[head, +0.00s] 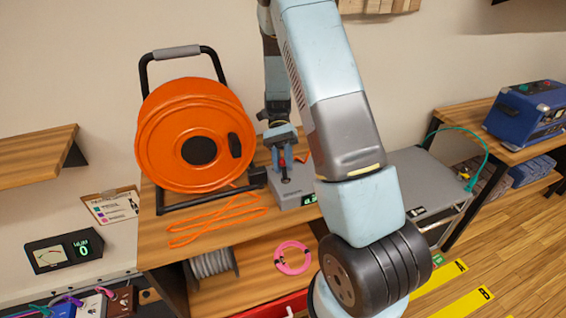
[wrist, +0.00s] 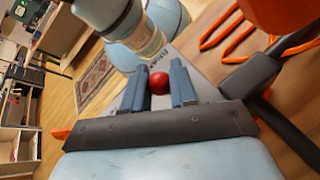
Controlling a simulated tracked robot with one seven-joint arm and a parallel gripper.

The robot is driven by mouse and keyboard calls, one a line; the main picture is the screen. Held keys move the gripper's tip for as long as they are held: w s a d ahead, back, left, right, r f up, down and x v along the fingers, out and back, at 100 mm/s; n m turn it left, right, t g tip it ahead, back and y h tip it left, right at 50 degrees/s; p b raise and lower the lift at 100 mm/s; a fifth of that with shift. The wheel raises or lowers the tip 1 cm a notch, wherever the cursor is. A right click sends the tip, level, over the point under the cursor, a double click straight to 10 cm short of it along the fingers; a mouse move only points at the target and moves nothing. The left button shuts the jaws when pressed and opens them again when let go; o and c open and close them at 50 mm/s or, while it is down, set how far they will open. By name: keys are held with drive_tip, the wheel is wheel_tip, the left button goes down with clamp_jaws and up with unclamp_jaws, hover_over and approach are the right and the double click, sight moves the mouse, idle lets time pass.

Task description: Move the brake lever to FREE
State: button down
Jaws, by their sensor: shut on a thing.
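The brake box (head: 292,193) is a grey block on the wooden bench, right of the orange reel. A dark lever stem rises from its top to a red knob. In the wrist view the red knob (wrist: 158,83) sits between the two blue fingers. My gripper (head: 285,168) points down over the box and is shut on the lever knob. The gripper also shows in the wrist view (wrist: 160,88). Partly hidden lettering runs along the box top. I cannot read a FREE mark or tell the lever's setting.
A large orange cable reel (head: 190,135) with a black frame stands close left of my gripper. Orange cable (head: 218,218) lies on the bench in front. A grey case (head: 420,180) is to the right, partly behind my arm. A pink coil (head: 293,258) lies on the lower shelf.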

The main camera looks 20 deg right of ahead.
drive_tip(key=c, duration=0.9)
unclamp_jaws()
drive_tip(key=shift+w, duration=0.15)
drive_tip(key=v, duration=1.2)
